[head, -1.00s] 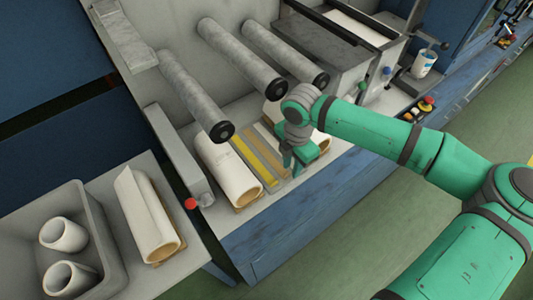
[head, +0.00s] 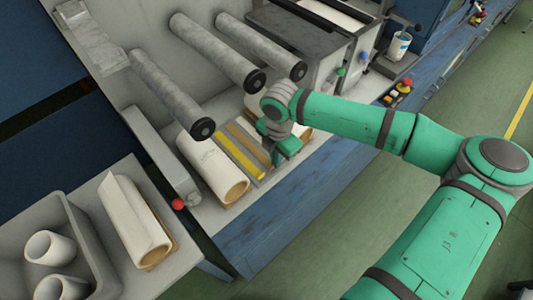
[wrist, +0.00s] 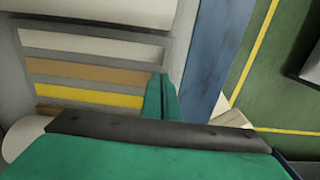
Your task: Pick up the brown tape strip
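The brown tape strip (head: 246,142) lies flat on the machine's grey shelf, between a yellow strip (head: 240,157) and a pale strip (wrist: 90,47). In the wrist view the brown strip (wrist: 85,72) runs sideways, with its right end close to my fingers (wrist: 162,80). In the head view my gripper (head: 279,158) points down at the front end of the strips and partly hides the pale one. The fingers overlap in the wrist view, so their opening is unclear. I see nothing held, and cannot tell whether the fingers touch the shelf.
A white roll (head: 212,168) lies left of the strips; another is partly hidden behind my gripper. Grey rollers (head: 172,92) jut out above the shelf. A grey bin (head: 88,235) with white cores and another roll (head: 134,222) stand lower left. A red button (head: 404,84) is at right.

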